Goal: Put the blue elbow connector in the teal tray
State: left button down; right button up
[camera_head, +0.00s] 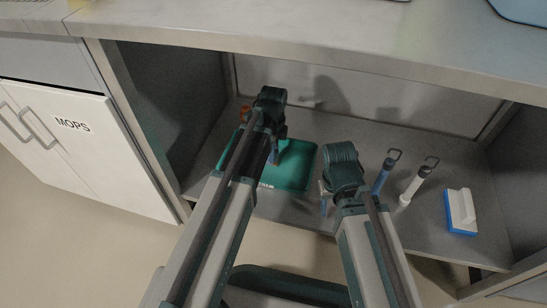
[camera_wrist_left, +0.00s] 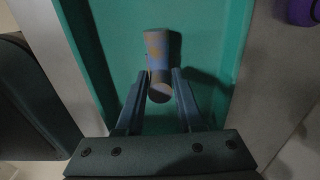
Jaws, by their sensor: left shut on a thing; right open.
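The teal tray (camera_head: 297,178) lies on the floor of the open bay, under and beside my left arm. It fills most of the left wrist view (camera_wrist_left: 215,30). My left gripper (camera_head: 276,156) is over the tray. In the left wrist view its fingers (camera_wrist_left: 160,95) are shut on the blue elbow connector (camera_wrist_left: 158,55), which shows as a short bluish tube with orange-brown patches. The tray is behind it; I cannot tell if they touch. My right gripper (camera_head: 325,200) is open, right of the tray; its fingers are partly hidden.
A blue-handled tool (camera_head: 382,178) and a white one (camera_head: 413,186) stand right of my right gripper. A white and blue block (camera_head: 460,212) lies farther right. An orange object (camera_head: 245,114) is behind the tray. The counter (camera_head: 330,38) overhangs the bay.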

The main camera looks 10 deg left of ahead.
pick_arm(q)
jog(key=shift+f, duration=0.35)
pick_arm(e)
jog(key=shift+f, duration=0.35)
pick_arm(q)
jog(key=shift+f, duration=0.15)
pick_arm(e)
jog(key=shift+f, duration=0.15)
pick_arm(q)
jog(key=c, duration=0.5)
grip_release()
jog(key=shift+c, duration=0.2)
notch_tip(320, 180, up, 12)
jog(key=r+p, duration=0.1)
jog(key=p, duration=1.1)
jog(key=s+d+n, duration=0.4)
jog(key=s+n, duration=0.3)
jog(key=s, duration=0.1)
jog(key=s+d+n+y, duration=0.1)
jog(key=s+d+n, duration=0.4)
jog(key=s+n, duration=0.2)
jog(key=shift+s+f, duration=0.25)
jog(key=shift+s, duration=0.6)
pick_arm(e)
notch_tip(320, 180, up, 12)
